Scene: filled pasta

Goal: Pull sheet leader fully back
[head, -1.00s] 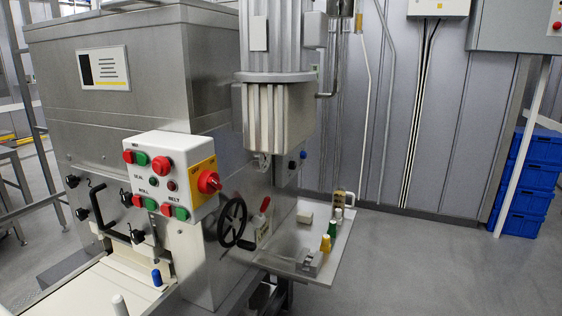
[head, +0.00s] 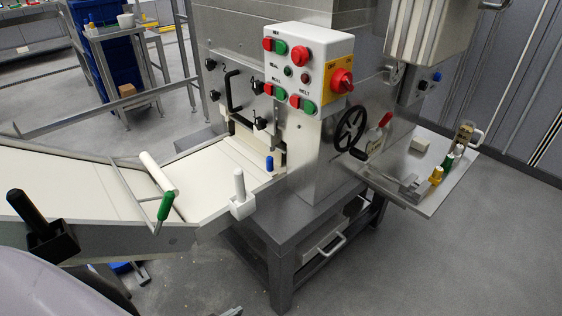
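No part is labelled as the sheet leader, and I cannot tell for certain which one it is. A cream sheet or belt surface (head: 208,168) runs from the machine mouth down to the left. A blue peg (head: 269,163) stands at its machine end. A white roller (head: 158,172) lies across the conveyor, beside a green-handled lever (head: 166,205). A black block with a dark upright handle (head: 40,228) is at the far left. Neither gripper is in view.
The steel machine carries a control box (head: 308,70) with red and green buttons, a black handwheel (head: 350,131) and a side shelf (head: 432,185) with small coloured parts. A steel stand (head: 282,240) supports it. Open floor (head: 420,270) lies at the right. A small table (head: 115,35) stands behind.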

